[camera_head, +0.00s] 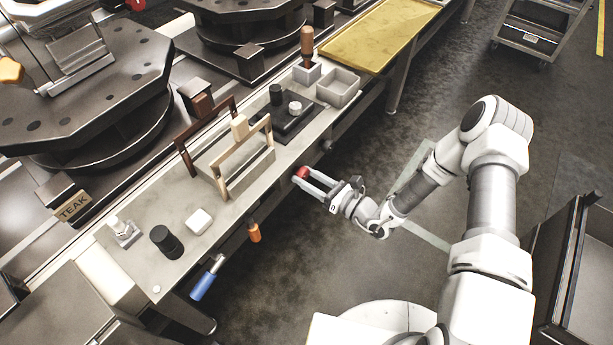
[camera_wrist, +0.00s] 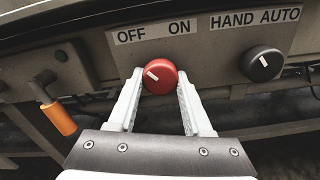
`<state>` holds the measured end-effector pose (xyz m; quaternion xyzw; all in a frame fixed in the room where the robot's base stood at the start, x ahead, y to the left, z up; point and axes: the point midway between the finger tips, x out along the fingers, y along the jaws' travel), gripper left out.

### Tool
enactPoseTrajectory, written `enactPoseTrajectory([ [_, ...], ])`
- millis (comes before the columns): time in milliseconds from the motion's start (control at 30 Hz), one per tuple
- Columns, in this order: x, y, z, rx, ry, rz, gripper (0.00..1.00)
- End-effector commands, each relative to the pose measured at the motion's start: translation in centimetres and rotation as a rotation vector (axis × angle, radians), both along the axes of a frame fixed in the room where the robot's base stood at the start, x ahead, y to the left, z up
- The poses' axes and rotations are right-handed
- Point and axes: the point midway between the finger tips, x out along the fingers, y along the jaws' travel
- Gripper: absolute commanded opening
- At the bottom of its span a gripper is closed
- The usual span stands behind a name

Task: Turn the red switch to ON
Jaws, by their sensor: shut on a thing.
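The red switch (camera_wrist: 160,80) is a round knob with a white pointer mark on the front panel under the bench. It also shows at the bench's front edge in the head view (camera_head: 301,173). Its white mark tilts to the upper left, toward the OFF label (camera_wrist: 131,35); the ON label (camera_wrist: 179,27) is to its upper right. My gripper (camera_wrist: 160,88) is shut on the red switch, one finger on each side. In the head view my gripper (camera_head: 304,178) reaches the panel from the right.
A black HAND/AUTO knob (camera_wrist: 262,64) is right of the red switch. An orange-handled tool (camera_wrist: 60,118) hangs at the left, and a blue-handled tool (camera_head: 207,278) hangs further along the bench edge. A wooden frame (camera_head: 243,158) stands on the bench above. Floor behind my gripper is clear.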

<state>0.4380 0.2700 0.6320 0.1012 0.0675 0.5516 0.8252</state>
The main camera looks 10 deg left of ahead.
Motion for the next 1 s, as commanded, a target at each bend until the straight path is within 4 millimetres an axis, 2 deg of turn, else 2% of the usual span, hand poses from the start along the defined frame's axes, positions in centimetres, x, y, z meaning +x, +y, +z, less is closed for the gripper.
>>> enactPoseTrajectory([
  [267, -0.03, -0.03, 0.00, 0.009, 0.022, 0.000, 0.00],
  [467, -0.02, -0.09, 0.08, 0.043, 0.106, -0.003, 0.00],
  [1000, -0.15, -0.04, 0.17, 0.228, 0.551, -0.003, 0.00],
])
